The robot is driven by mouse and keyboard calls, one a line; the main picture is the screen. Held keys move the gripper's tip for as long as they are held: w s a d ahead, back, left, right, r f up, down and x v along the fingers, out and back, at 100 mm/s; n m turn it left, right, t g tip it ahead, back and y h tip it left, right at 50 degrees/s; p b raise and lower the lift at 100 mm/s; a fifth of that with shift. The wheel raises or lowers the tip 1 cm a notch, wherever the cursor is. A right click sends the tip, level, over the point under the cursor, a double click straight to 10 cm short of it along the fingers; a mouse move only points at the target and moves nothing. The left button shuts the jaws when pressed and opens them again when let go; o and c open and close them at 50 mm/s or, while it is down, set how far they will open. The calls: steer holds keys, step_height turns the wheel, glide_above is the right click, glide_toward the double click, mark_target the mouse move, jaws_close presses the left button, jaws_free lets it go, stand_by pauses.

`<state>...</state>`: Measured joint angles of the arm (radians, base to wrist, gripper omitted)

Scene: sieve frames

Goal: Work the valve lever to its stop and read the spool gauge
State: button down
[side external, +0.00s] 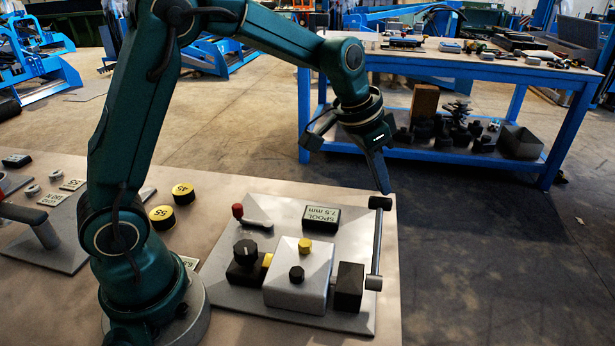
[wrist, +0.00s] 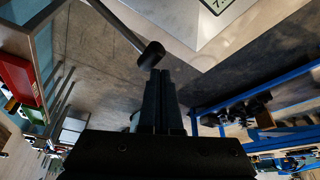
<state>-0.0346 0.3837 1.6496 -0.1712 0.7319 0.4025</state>
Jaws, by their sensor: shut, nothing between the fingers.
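The lever is a grey rod (side external: 377,240) with a black knob (side external: 380,203), standing at the right edge of the grey valve plate. Its lower end sits beside a black block (side external: 349,287). The spool gauge (side external: 321,218) is a small display reading "SPOOL 7.5 mm"; only its corner shows in the wrist view (wrist: 217,4). My gripper (side external: 385,190) is shut and empty, pointing down just above the knob. In the wrist view the knob (wrist: 152,54) lies right beyond my fingertips (wrist: 163,74); I cannot tell whether they touch.
A small red-knobbed lever (side external: 238,211), a black dial (side external: 245,251) and a grey valve body (side external: 298,270) with yellow and black caps stand on the plate. Yellow discs (side external: 162,217) lie left. A blue workbench (side external: 450,65) stands behind. Right of the bench edge is open floor.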

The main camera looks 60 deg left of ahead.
steer(key=shift+s+d+r, duration=0.2)
steer(key=shift+r, duration=0.3)
steer(key=shift+s+d+r, duration=0.15)
steer(key=shift+r, duration=0.35)
steer(key=shift+s+d+r, duration=0.2)
steer(key=shift+r, duration=0.3)
steer(key=shift+s+d+r, duration=0.15)
steer(key=shift+r, duration=0.6)
steer(key=shift+s+d+r, duration=0.15)
steer(key=shift+r, duration=0.6)
steer(key=shift+r, duration=2)
